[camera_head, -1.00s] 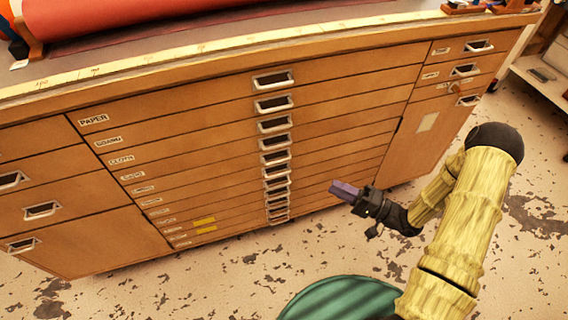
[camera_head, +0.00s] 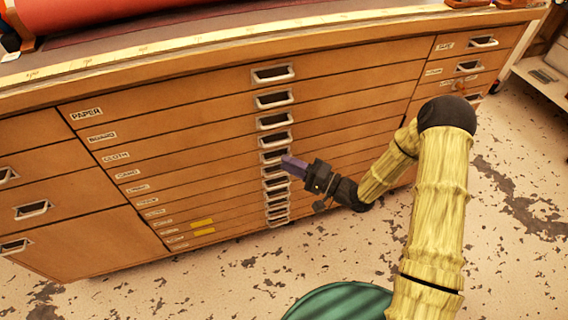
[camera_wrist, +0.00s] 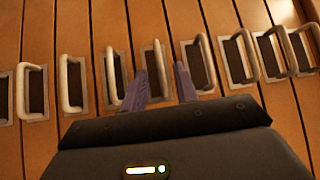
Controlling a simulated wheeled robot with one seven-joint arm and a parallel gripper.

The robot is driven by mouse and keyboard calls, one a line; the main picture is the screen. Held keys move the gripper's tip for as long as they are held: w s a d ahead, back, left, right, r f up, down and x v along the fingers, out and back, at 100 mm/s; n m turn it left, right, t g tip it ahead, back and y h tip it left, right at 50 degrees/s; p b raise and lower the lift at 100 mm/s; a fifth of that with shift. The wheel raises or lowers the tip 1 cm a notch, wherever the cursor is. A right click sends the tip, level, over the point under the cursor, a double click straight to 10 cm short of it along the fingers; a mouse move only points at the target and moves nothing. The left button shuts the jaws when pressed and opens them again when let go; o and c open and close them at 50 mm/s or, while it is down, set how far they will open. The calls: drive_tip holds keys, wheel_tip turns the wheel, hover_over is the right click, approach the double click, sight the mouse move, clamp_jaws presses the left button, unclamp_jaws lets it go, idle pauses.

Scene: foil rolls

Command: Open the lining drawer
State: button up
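A wide wooden chest has a middle column of shallow drawers, all shut, each with a metal handle. The upper labels read PAPER (camera_head: 87,115), BOARD (camera_head: 101,137) and CLOTH (camera_head: 115,156). The labels below are too small to read, so I cannot tell which is the lining drawer. My gripper (camera_head: 289,165) is in front of the middle handles and hides part of them. In the wrist view my gripper (camera_wrist: 162,82) has its two purple fingers apart, with one drawer handle (camera_wrist: 163,70) in line with the gap. I cannot tell whether they touch it.
Handles crowd close together above and below my gripper. Side drawers with handles (camera_head: 32,210) stand at the left, and more at the right (camera_head: 483,41). A red roll (camera_head: 90,14) lies on the chest top. The speckled floor (camera_head: 230,285) in front is clear.

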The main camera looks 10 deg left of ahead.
drive_tip(key=shift+x, duration=1.1)
drive_tip(key=shift+c, duration=0.4)
clamp_jaws()
drive_tip(key=shift+d, duration=0.1)
